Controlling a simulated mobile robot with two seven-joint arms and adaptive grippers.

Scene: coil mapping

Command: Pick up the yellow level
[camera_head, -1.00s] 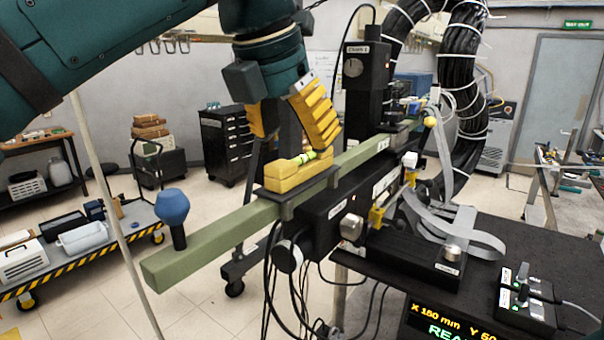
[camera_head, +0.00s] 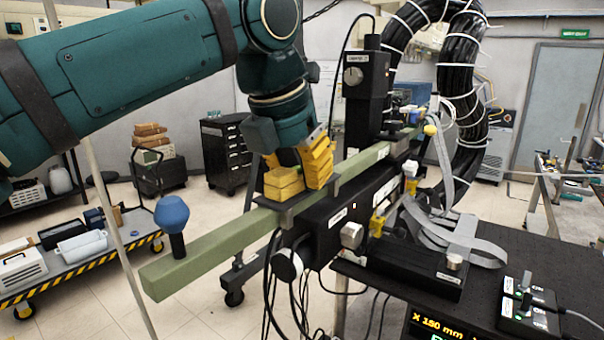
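The yellow level (camera_head: 282,184) lies on the long green beam (camera_head: 225,241), beside the black carriage. Its left end shows, and its vial is hidden behind a finger. My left gripper (camera_head: 298,165) comes down from above, its yellow fingers at the level. One ribbed finger stands in front of the level's right part. The other shows only partly behind its left end. Whether the fingers press on the level cannot be seen. My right gripper is not in view.
A blue knob (camera_head: 172,213) stands up near the beam's left end. The black carriage (camera_head: 330,219), a black post (camera_head: 366,85) and thick cables (camera_head: 462,80) are to the right. A control box (camera_head: 528,306) sits on the black table (camera_head: 480,290).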

